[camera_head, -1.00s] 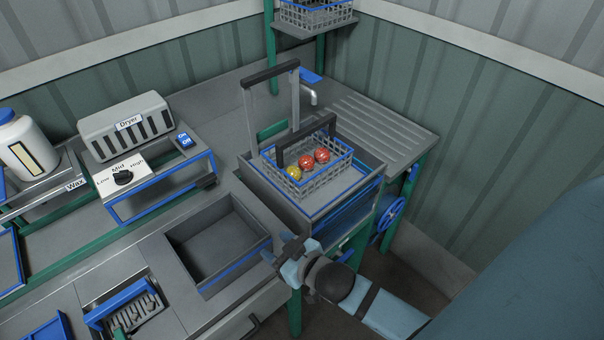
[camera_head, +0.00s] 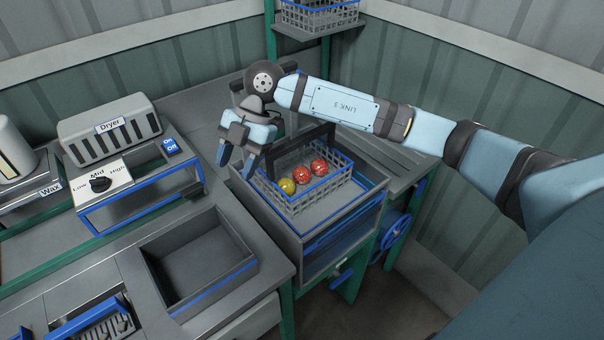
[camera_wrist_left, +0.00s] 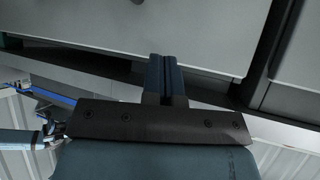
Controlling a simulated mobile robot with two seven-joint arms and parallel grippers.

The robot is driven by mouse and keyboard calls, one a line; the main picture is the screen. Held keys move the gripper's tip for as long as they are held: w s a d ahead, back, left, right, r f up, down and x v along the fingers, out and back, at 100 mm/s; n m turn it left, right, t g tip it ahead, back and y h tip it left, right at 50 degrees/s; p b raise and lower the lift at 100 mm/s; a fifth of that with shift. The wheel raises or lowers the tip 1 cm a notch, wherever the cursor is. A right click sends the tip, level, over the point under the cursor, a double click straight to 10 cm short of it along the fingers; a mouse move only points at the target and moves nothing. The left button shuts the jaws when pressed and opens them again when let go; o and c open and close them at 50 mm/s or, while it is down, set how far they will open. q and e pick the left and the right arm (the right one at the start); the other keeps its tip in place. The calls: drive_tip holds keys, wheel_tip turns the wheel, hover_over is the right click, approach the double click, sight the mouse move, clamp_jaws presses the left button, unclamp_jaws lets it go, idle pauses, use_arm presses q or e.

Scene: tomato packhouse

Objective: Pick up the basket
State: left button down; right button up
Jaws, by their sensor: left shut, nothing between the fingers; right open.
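The basket (camera_head: 322,194) is a grey mesh basket with a blue rim and a dark upright handle (camera_head: 302,143). It stands in the grey washing tank (camera_head: 352,209), in the middle of the head view, and holds one yellow tomato (camera_head: 287,186) and two red tomatoes (camera_head: 310,171). My right gripper (camera_head: 236,160) is open and empty, pointing down just left of the basket and apart from its handle. My right arm hides part of the tank's back. My left gripper (camera_wrist_left: 166,80) is shut and empty in the left wrist view; it is not in the head view.
The dryer (camera_head: 109,130) and its control panel stand on the left. A ribbed drainboard (camera_head: 398,160) lies to the right. Another basket (camera_head: 318,17) sits on a shelf at the back.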

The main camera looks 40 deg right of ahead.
sight(302, 137)
drive_tip(key=w+d+r+m+t+h, duration=0.1)
drive_tip(key=w+d+r+m+h, duration=0.15)
drive_tip(key=d, duration=0.25)
drive_tip(key=w+d+r+m+h, duration=0.1)
drive_tip(key=d+r+h, duration=0.15)
drive_tip(key=d, duration=0.25)
drive_tip(key=w+d+r+m+t+h, duration=0.1)
drive_tip(key=d+m+h, duration=0.15)
drive_tip(key=d, duration=0.35)
drive_tip(key=shift+g, duration=0.3)
drive_tip(key=f, duration=0.7)
drive_tip(key=shift+w+d, duration=0.15)
drive_tip(key=shift+d, duration=0.25)
drive_tip(key=shift+f, duration=0.55)
drive_tip(key=f, duration=0.1)
drive_tip(key=d+f, duration=0.1)
drive_tip(key=f+p, duration=0.1)
drive_tip(key=f, duration=0.1)
drive_tip(key=shift+s+d, duration=0.35)
drive_tip(key=shift+d, duration=0.05)
drive_tip(key=shift+f, duration=0.5)
drive_tip(key=shift+w+r, duration=0.1)
clamp_jaws()
